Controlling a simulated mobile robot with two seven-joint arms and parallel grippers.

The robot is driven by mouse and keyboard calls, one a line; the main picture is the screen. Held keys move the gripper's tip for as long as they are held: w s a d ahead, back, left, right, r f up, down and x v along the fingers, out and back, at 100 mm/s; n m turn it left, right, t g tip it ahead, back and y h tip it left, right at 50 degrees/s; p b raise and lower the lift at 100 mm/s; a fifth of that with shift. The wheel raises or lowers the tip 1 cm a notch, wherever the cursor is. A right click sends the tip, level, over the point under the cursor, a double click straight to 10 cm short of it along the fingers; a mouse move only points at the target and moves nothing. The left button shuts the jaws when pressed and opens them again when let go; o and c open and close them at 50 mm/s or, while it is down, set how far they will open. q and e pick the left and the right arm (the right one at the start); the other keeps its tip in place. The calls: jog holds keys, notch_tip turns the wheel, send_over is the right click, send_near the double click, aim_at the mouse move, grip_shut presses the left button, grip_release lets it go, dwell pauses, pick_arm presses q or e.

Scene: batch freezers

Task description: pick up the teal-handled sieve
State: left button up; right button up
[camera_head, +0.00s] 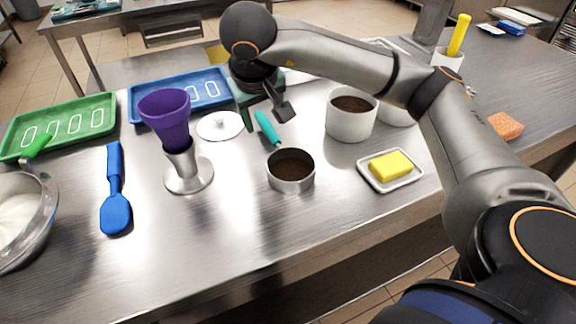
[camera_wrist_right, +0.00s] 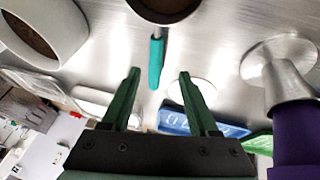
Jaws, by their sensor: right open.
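The teal-handled sieve lies on the steel table, its round metal cup (camera_head: 291,172) holding dark brown grounds or powder. Its teal handle (camera_head: 267,128) points back toward my right gripper (camera_head: 266,112). In the right wrist view the handle (camera_wrist_right: 155,62) shows between and beyond the two green fingers of the gripper (camera_wrist_right: 158,75), and part of the cup (camera_wrist_right: 165,8) is cut off at the top edge. The right gripper is open and empty, apart from the handle. My left gripper is not in view.
A purple funnel cup (camera_head: 165,115) on a metal stand (camera_head: 188,178) is to the left. White pots (camera_head: 351,124) and a tray with a yellow block (camera_head: 391,165) are to the right. A white disc (camera_head: 219,126), blue tray (camera_head: 214,85) and blue spatula (camera_head: 115,190) lie left. The front table strip is clear.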

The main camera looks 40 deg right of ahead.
aim_at(269, 128)
jog(key=x, duration=0.5)
jog(key=shift+w+d+f, duration=0.15)
jog(key=shift+d+f, duration=0.1)
jog(key=shift+d, duration=0.2)
grip_shut()
